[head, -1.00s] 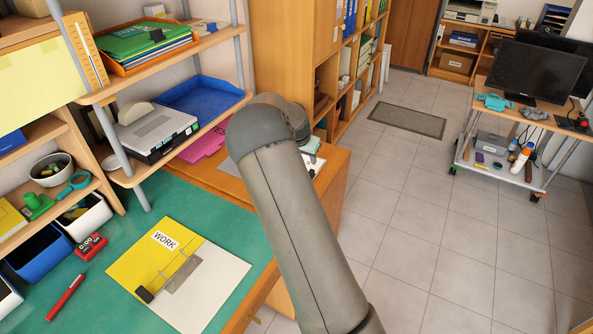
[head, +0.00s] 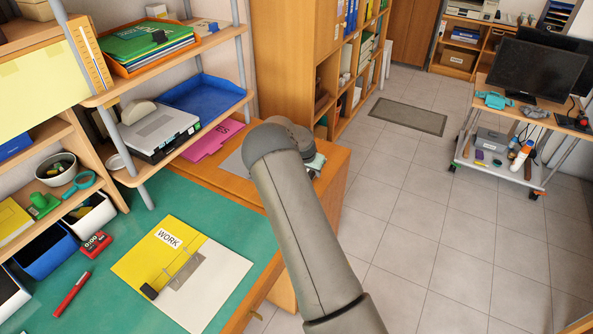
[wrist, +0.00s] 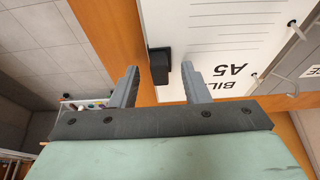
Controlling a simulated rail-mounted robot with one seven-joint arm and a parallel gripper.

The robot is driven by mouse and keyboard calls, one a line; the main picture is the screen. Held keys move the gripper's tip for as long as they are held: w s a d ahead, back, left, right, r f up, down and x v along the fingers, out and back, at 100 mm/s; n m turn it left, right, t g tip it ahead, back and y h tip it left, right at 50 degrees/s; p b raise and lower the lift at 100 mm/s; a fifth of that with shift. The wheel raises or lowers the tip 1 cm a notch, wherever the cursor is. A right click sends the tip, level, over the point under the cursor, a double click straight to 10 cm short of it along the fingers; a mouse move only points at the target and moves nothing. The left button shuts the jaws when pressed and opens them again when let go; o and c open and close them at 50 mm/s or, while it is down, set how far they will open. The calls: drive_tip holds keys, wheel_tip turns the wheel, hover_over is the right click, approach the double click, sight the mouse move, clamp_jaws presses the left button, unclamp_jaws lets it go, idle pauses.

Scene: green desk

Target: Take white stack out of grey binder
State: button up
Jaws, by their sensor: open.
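In the wrist view, a white stack (wrist: 205,25) printed with partly cut-off large text and "A5" lies on a wooden surface. A black clip (wrist: 159,66) sits on its edge, and metal rings (wrist: 297,31) show at the right. My gripper (wrist: 160,76) is open, with one finger on each side of the clip in the picture; I cannot tell whether they touch it. In the head view, a grey flat piece (head: 236,163), apparently the grey binder's cover, shows left of my arm on the wooden cabinet top. My arm hides most of the binder and stack there.
A yellow WORK binder (head: 168,245) with white sheets and a black clip lies open on the green desk (head: 120,215). A pink folder (head: 214,139) and shelves with trays stand behind. A red marker (head: 72,295) lies at left. Floor is open at right.

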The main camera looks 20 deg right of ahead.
clamp_jaws()
drive_tip(key=shift+r, duration=0.15)
